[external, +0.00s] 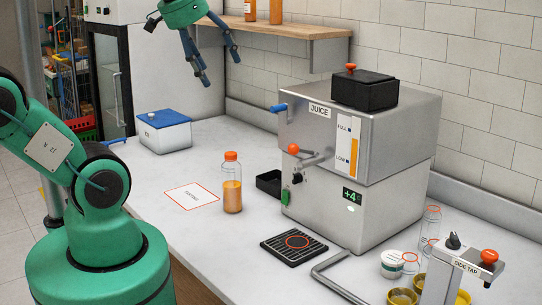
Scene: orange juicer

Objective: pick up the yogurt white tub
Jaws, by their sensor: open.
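A small round white tub (392,264) with a pale lid and a greenish band stands on the counter at the lower right, beside the juicer's bent metal rail. It looks like the yogurt tub, but its label is too small to read. My gripper (219,70) is open and empty at the top of the external view, with its fingers pointing down. It is high above the counter, far to the left of the tub. Nothing is between its fingers.
The steel juicer (350,160) stands between my gripper and the tub. A side tap (468,262), clear bottles and yellow cups (402,297) crowd the tub. An orange juice bottle (232,185) and a blue-lidded white box (165,131) stand further left. A wooden shelf (275,30) is behind the gripper.

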